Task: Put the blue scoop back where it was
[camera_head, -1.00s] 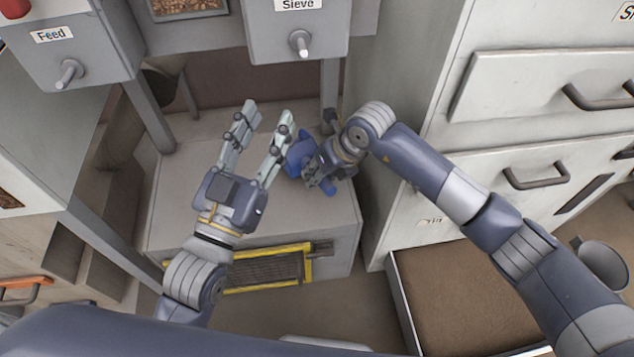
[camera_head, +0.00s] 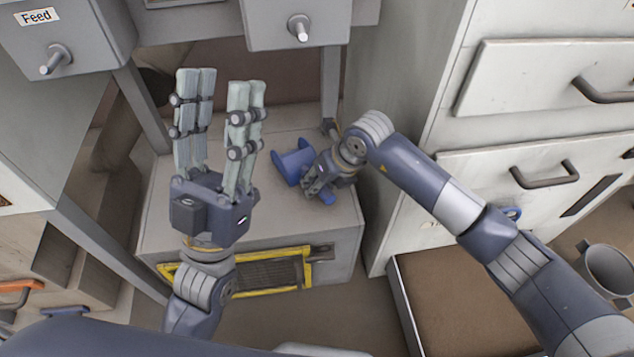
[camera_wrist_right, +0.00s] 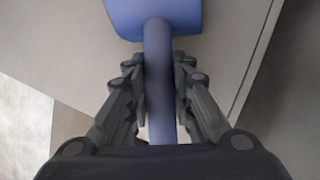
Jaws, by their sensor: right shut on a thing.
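The blue scoop (camera_head: 291,163) is at the right part of the grey platform's top, its bowl toward the back left and its handle end toward the front right. My right gripper (camera_head: 318,185) is shut on its handle. In the right wrist view the scoop (camera_wrist_right: 155,15) extends away from between the fingers, with the handle between them (camera_wrist_right: 159,90). I cannot tell whether the scoop touches the platform. My left gripper (camera_head: 214,110) is open and empty, fingers pointing up in the picture, left of the scoop.
The grey platform (camera_head: 180,215) has a yellow-framed grille (camera_head: 268,272) on its front. Machine housings, one labelled Feed (camera_head: 60,45), hang above. A white cabinet (camera_head: 500,205) with handles stands at right, an open brown-topped drawer (camera_head: 465,290) below it. A grey cup (camera_head: 607,268) stands at far right.

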